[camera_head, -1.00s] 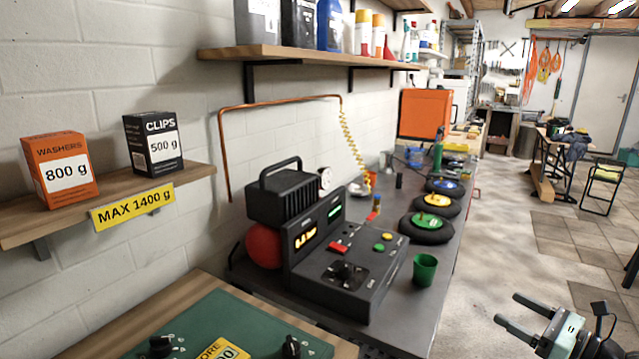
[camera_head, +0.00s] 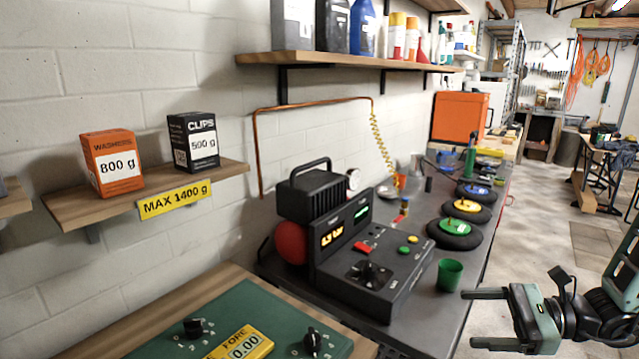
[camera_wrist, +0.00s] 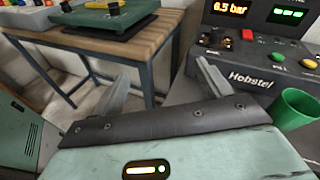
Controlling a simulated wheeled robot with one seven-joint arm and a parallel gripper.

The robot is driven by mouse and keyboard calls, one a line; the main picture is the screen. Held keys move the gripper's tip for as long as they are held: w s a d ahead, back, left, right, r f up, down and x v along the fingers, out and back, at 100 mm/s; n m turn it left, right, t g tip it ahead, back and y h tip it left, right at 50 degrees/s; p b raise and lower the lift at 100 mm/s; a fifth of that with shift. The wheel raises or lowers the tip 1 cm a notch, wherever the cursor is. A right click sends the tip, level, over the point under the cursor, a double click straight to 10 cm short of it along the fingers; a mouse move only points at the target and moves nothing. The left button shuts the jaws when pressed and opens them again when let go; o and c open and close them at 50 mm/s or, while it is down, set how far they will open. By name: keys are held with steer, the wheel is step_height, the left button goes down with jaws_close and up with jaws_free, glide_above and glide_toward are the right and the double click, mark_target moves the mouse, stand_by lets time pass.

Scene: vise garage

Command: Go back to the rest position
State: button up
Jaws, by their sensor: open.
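My gripper (camera_head: 484,318) is at the lower right of the head view, in front of the workbench edge. Its two fingers are spread wide and nothing is between them. In the wrist view the open fingers (camera_wrist: 165,88) point toward the gap between a wooden table and the bench. Part of my arm shows behind the gripper at the right edge of the head view.
A green cup (camera_head: 449,273) stands near the bench's front edge, close to my gripper. A black compressor console (camera_head: 375,285) is beside it. A wooden table (camera_wrist: 150,42) holds a green panel (camera_head: 165,340). A wall shelf (camera_head: 75,212) carries two boxes.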

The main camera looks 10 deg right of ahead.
steer(key=s+a+r+n+g+h+p, duration=0.1)
steer(key=s+a+r+n+g+h, duration=0.1)
steer(key=a+n, duration=0.5)
steer(key=s+a+r+n+g+h, duration=0.2)
steer(key=s+a+r+n+h, duration=0.2)
steer(key=s+a+n+h, duration=0.3)
steer(key=s+a+r+n+g+h+p, duration=0.1)
steer(key=s+a+r+n+g+h, duration=0.2)
steer(key=n, duration=1.1)
steer(key=s+a+h, duration=0.1)
steer(key=s+a, duration=0.2)
steer(key=a, duration=0.2)
steer(key=shift+a+r+h+p, duration=0.3)
steer(key=shift+a+r+h, duration=0.05)
steer(key=shift+a+h, duration=0.05)
